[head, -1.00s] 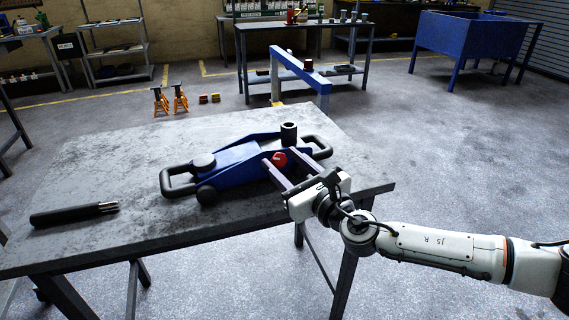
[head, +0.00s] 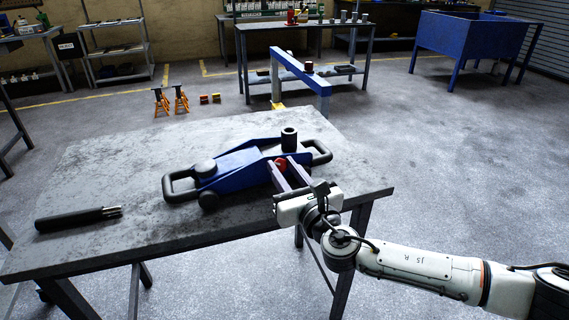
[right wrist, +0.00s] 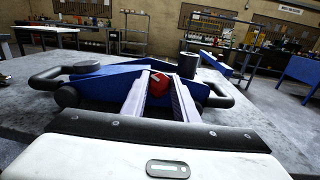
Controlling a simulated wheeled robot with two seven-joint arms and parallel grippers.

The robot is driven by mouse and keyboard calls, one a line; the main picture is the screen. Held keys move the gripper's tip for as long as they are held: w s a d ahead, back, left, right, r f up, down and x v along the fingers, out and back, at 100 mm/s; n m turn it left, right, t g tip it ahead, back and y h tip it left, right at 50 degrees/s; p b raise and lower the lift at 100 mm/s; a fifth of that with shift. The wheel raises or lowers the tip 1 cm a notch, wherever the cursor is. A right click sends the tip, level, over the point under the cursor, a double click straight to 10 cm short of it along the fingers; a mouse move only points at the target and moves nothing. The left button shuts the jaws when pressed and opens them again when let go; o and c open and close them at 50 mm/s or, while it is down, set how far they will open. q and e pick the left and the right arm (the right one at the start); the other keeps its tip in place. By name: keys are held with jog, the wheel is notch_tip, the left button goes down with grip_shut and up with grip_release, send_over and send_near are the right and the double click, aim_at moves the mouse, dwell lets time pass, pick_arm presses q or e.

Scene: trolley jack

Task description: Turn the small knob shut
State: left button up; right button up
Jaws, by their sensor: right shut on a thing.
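The blue trolley jack (head: 235,168) lies on the grey table, with a black handle loop at each end and a black cylindrical saddle (head: 289,140) on top. The small red knob (head: 281,163) is on its near side; it also shows in the right wrist view (right wrist: 159,85). My right gripper (head: 286,170) reaches in from the right with its two fingers on either side of the red knob. It is shut on the knob, whose lower part is partly hidden by the fingers. My left gripper is not in view.
A black rod-like handle (head: 78,217) lies at the table's left. The table (head: 110,160) is otherwise clear around the jack. Behind it stand orange jack stands (head: 170,100), a blue hoist arm (head: 300,70), a workbench (head: 303,30) and a blue tub (head: 470,40).

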jog(key=m+h, duration=0.1)
jog(key=m+h+p, duration=0.1)
jog(key=shift+s+a+r+m+t, duration=0.1)
jog(key=shift+a+m+t, duration=0.1)
jog(key=shift+m+t, duration=0.2)
jog(key=m+h+p, duration=0.1)
jog(key=m+h, duration=0.1)
jog(key=m, duration=0.1)
jog(key=m+h+p, duration=0.1)
jog(key=m+h, duration=0.2)
jog(key=shift+a, duration=0.2)
jog(key=m+g+h+p, duration=0.1)
jog(key=m+h, duration=0.1)
jog(key=m, duration=0.1)
jog(key=shift+a, duration=0.1)
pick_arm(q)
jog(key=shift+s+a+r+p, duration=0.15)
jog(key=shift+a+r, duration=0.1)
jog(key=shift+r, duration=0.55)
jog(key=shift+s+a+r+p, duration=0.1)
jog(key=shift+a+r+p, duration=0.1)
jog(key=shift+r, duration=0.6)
pick_arm(e)
jog(key=shift+r+m+g+h, duration=0.1)
jog(key=shift+m+g+h, duration=0.85)
jog(key=shift+m, duration=0.95)
jog(key=o, duration=1.1)
jog(key=shift+c, duration=0.2)
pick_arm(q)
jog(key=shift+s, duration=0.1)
